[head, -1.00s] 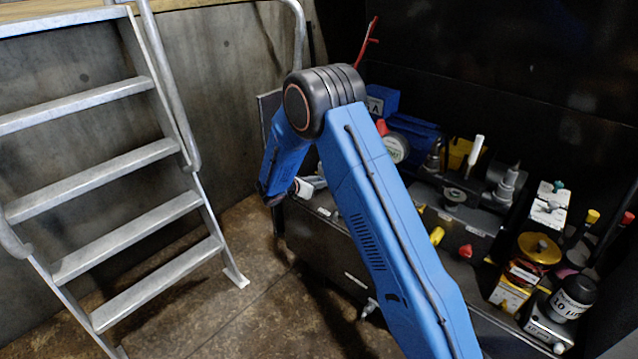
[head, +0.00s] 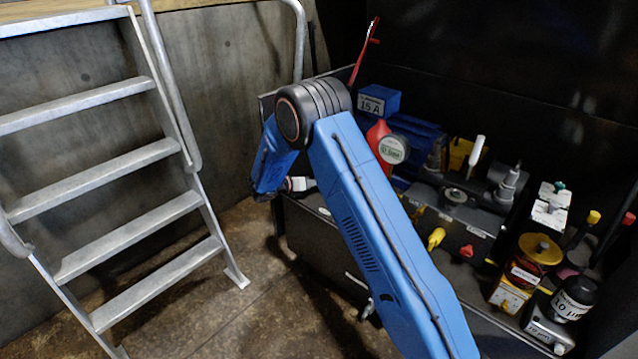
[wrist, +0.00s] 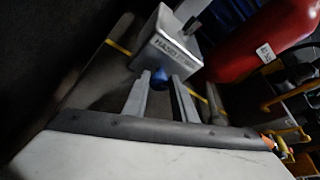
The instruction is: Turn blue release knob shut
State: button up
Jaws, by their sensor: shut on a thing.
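In the wrist view, the blue knob (wrist: 156,79) sits at the near end of a grey metal block (wrist: 170,46) with dark lettering that starts "HAND". My gripper (wrist: 160,80) has its two grey fingers on either side of the knob and is shut on it. The knob's lower part is partly hidden between the fingers.
A red cylinder (wrist: 262,42) lies close to the right of the block. In the head view, a metal ladder (head: 120,175) stands at left. The bench right of my arm holds a blue "15 A" box (head: 379,101), a yellow-topped can (head: 540,249) and a black-capped bottle (head: 572,298).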

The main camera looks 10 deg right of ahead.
dwell(0.4)
jog(key=o, duration=1)
jog(key=shift+a, duration=0.1)
jog(key=v, duration=1.7)
jog(key=shift+s+a+r, duration=0.1)
jog(key=shift+o, duration=0.2)
